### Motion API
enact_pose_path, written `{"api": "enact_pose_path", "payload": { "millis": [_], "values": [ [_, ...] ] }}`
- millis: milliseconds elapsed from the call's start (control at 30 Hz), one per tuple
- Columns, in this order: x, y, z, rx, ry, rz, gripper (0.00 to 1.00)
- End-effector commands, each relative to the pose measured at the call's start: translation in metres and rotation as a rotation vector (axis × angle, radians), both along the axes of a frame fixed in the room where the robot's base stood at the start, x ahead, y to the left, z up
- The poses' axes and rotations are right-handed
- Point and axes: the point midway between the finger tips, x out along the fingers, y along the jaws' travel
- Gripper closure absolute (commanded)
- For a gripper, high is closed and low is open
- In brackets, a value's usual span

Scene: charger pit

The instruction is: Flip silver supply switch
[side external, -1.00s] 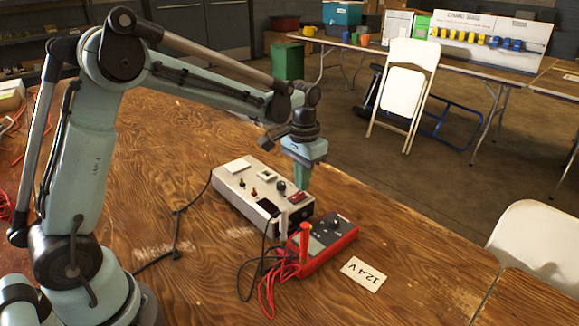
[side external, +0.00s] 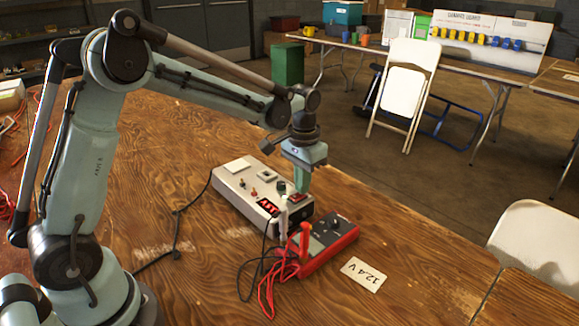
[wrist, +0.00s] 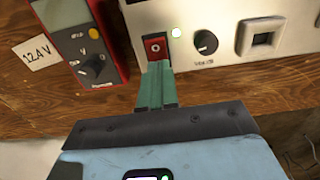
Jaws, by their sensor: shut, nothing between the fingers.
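My gripper (side external: 303,189) is shut and empty, pointing down at the switch. In the wrist view its fingertips (wrist: 157,68) are at the switch's lower edge and hide part of it. I cannot tell whether they touch.
A red multimeter (side external: 330,243) with red and black leads lies close in front of the supply. A card reading 12.4 V (side external: 363,273) lies beside it. A black cable (side external: 178,225) runs left from the supply.

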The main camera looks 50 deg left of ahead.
Motion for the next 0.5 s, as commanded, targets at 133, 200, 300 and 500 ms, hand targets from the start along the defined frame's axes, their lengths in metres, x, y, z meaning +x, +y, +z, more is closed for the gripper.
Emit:
{"api": "enact_pose_path", "payload": {
  "millis": [133, 200, 300, 500],
  "values": [
    [0.000, 0.000, 0.011, 0.000, 0.000, 0.000, 1.00],
    [0.000, 0.000, 0.016, 0.000, 0.000, 0.000, 1.00],
    [0.000, 0.000, 0.023, 0.000, 0.000, 0.000, 1.00],
    [0.000, 0.000, 0.038, 0.000, -0.001, 0.000, 1.00]
  ]
}}
